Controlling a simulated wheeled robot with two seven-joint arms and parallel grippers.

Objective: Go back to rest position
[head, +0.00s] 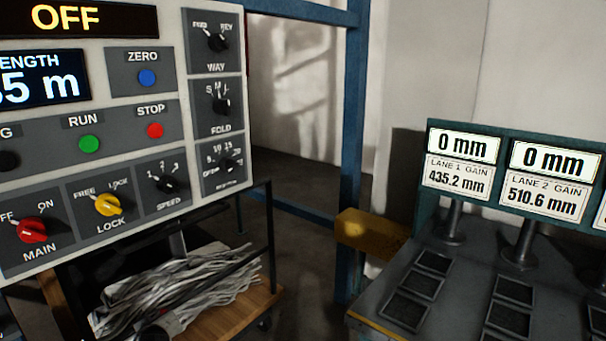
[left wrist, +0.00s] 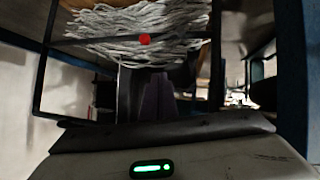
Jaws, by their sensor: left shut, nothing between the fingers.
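My left gripper (left wrist: 158,98) shows in the left wrist view as two dark fingers set close together. They are shut and nothing is seen between them. A bundle of pale grey strips (left wrist: 125,35) lies beyond the fingertips at the top of that view, with a small red spot on it. The fingers look apart from the bundle. Neither gripper can be made out in the head view, and my right gripper is in no frame.
A control panel (head: 125,108) with knobs and buttons fills the left of the head view; its display reads OFF. Below it, the strip bundle (head: 175,290) lies on a wooden shelf (head: 235,318). A blue post (head: 352,130) stands mid-view. A lane bench (head: 380,318) is at right.

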